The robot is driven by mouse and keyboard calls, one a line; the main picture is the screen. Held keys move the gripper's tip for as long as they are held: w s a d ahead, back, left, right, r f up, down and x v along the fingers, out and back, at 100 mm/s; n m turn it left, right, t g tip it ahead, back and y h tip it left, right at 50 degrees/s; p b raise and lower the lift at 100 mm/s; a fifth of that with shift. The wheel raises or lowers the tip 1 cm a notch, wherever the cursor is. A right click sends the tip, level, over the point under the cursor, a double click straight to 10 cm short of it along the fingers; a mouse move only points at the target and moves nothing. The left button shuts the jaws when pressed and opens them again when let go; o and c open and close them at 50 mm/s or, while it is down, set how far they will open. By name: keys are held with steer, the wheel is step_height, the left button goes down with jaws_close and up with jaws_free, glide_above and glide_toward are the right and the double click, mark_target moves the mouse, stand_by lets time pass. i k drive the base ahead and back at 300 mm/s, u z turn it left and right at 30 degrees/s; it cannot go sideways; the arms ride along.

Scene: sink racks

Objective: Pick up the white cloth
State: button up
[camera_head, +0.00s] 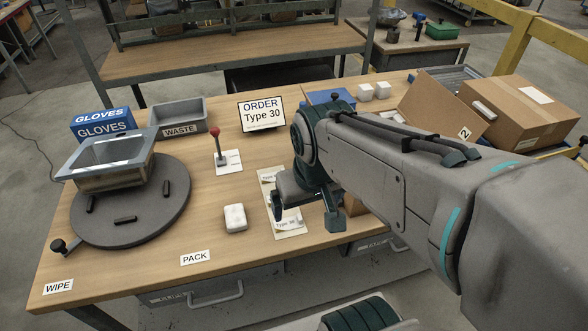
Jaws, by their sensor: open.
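A small white folded-looking pad (235,217), which appears to be the white cloth, lies on the wooden table near its front middle, behind and right of the PACK label. My gripper (305,214) is open and points down over the table, to the right of the pad and apart from it. Its fingers are over or in front of a pale card (290,231) marked Type 30, and partly hide it. Whether anything stands between the fingers is hard to tell.
A metal sink (110,160) sits on a dark round turntable (150,215) at left. A red-knobbed lever (217,143) stands behind the pad. A grey WASTE bin (178,115) and an ORDER sign (262,113) are at the back. Cardboard boxes (525,110) are at right. Table around the PACK label (195,257) is clear.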

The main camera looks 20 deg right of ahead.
mark_target(234, 214)
steer(key=k, duration=1.3)
steer(key=u, duration=0.65)
steer(key=i, duration=1.55)
steer(key=z, duration=0.7)
